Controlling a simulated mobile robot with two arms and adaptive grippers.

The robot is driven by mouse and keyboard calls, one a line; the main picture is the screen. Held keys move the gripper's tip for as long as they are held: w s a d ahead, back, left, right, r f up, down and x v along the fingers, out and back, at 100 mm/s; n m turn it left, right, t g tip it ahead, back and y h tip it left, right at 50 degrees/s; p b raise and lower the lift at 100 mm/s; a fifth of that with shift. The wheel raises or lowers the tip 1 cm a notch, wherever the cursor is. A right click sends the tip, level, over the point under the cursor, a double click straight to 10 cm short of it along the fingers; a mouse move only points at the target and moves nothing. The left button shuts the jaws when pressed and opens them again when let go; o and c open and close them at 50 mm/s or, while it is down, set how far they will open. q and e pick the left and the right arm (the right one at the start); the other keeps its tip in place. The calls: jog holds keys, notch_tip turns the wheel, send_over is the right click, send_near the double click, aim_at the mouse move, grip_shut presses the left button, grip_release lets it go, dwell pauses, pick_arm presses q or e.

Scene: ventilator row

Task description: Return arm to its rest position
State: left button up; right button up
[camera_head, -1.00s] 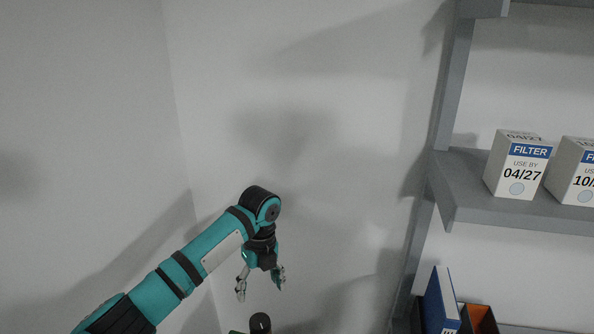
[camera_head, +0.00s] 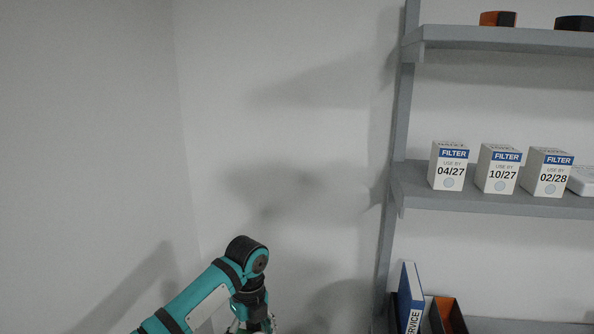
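My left arm comes in from the lower left of the head view, teal and black, with its wrist bent downward. My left gripper (camera_head: 250,326) hangs below the wrist at the bottom edge. Its fingertips are cut off by the frame, so its opening cannot be seen. Nothing held by it shows. It is left of the shelf and apart from it. My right gripper is not in view.
A grey shelf (camera_head: 410,203) at the right holds filter boxes marked 04/27 (camera_head: 448,167), 10/27 (camera_head: 498,170) and 02/28 (camera_head: 548,173). A blue service binder (camera_head: 411,298) and an orange-black bin (camera_head: 449,315) stand below. Bare wall (camera_head: 290,110) fills the left and middle.

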pick_arm(q)
jog(key=s+d+f+n+t+h, duration=0.1)
jog(key=s+d+f+n+h, duration=0.25)
jog(key=s+f+n, duration=0.9)
jog(key=s+a+r+n+t+y, duration=0.1)
jog(key=s+a+n+t, duration=0.1)
jog(key=s+a+n, duration=0.65)
jog(key=s+a+r+n+t+y, duration=0.15)
jog(key=s+a+n, duration=0.35)
jog(key=s, duration=0.6)
notch_tip(320, 180, down, 27)
jog(key=s+g, duration=0.2)
jog(key=s+a+f+g, duration=0.1)
jog(key=s+a+f, duration=0.2)
jog(key=s+f, duration=1.3)
jog(key=shift+a+y, duration=0.15)
jog(key=shift+y, duration=0.15)
